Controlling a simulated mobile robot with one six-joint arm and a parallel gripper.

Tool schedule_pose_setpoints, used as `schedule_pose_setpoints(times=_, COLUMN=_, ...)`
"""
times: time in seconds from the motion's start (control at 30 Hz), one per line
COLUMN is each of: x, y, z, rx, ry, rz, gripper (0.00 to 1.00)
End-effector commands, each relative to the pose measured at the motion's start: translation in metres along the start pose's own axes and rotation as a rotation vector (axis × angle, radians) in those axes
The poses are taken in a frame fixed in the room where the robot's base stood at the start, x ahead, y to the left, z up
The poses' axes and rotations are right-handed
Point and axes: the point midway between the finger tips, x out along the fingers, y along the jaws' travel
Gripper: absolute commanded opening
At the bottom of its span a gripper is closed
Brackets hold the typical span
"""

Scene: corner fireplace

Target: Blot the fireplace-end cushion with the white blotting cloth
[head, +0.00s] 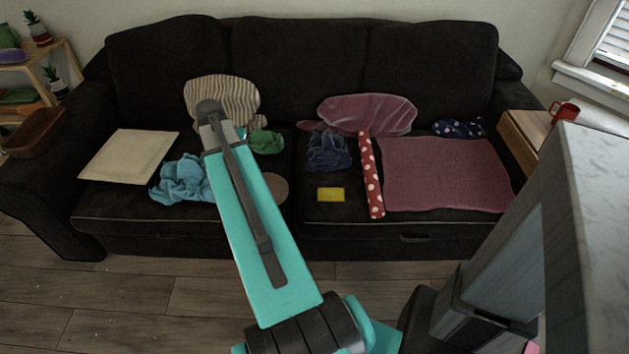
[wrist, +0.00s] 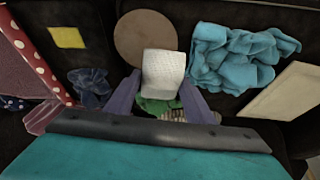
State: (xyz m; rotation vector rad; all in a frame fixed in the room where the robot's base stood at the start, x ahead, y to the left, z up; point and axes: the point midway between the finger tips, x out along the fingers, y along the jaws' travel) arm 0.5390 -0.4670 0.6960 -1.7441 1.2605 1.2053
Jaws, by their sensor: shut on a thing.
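My gripper (wrist: 162,88) is shut on the white blotting cloth (wrist: 163,68), a folded white textured pad between its two fingers in the wrist view. In the head view my gripper (head: 212,125) is over the left half of the dark sofa, and my arm hides the cloth. A flat brown round patch (head: 276,187) lies on the left seat cushion (head: 150,222), near the middle gap. It also shows in the wrist view (wrist: 143,38), just beyond the cloth. No fireplace is in view, so I cannot tell which end cushion is the fireplace one.
Left seat: teal cloth (head: 182,180), cream board (head: 128,156), green cloth (head: 266,142), striped pillow (head: 225,95). Right seat: yellow sponge (head: 330,194), blue cloth (head: 328,152), red dotted roll (head: 370,175), pink blanket (head: 445,175), pink pillow (head: 367,112). A red mug (head: 566,111) stands right.

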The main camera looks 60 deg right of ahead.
Motion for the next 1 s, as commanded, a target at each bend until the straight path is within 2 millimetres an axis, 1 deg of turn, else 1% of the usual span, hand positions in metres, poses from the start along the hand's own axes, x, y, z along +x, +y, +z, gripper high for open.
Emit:
schedule_pose_setpoints(times=0.03, x=0.016, y=0.017, z=-0.005, rx=0.041, ry=-0.001, rz=0.017, gripper=0.31)
schedule_pose_setpoints(times=0.1, x=0.032, y=0.039, z=-0.011, rx=0.095, ry=0.0, rz=0.039, gripper=0.31)
schedule_pose_setpoints(times=0.17, x=0.045, y=0.058, z=-0.016, rx=0.14, ry=0.003, rz=0.057, gripper=0.31)
schedule_pose_setpoints(times=0.33, x=0.082, y=0.112, z=-0.025, rx=0.27, ry=0.008, rz=0.107, gripper=0.31)
schedule_pose_setpoints(times=0.47, x=0.109, y=0.155, z=-0.029, rx=0.367, ry=0.012, rz=0.145, gripper=0.31)
schedule_pose_setpoints(times=0.5, x=0.117, y=0.168, z=-0.029, rx=0.397, ry=0.014, rz=0.157, gripper=0.31)
schedule_pose_setpoints(times=0.6, x=0.135, y=0.2, z=-0.029, rx=0.465, ry=0.018, rz=0.184, gripper=0.31)
schedule_pose_setpoints(times=0.7, x=0.149, y=0.225, z=-0.028, rx=0.521, ry=0.021, rz=0.205, gripper=0.31)
schedule_pose_setpoints(times=0.8, x=0.158, y=0.243, z=-0.026, rx=0.56, ry=0.026, rz=0.22, gripper=0.31)
schedule_pose_setpoints(times=0.9, x=0.163, y=0.253, z=-0.025, rx=0.582, ry=0.027, rz=0.229, gripper=0.31)
schedule_pose_setpoints(times=1.0, x=0.164, y=0.256, z=-0.025, rx=0.59, ry=0.028, rz=0.232, gripper=0.31)
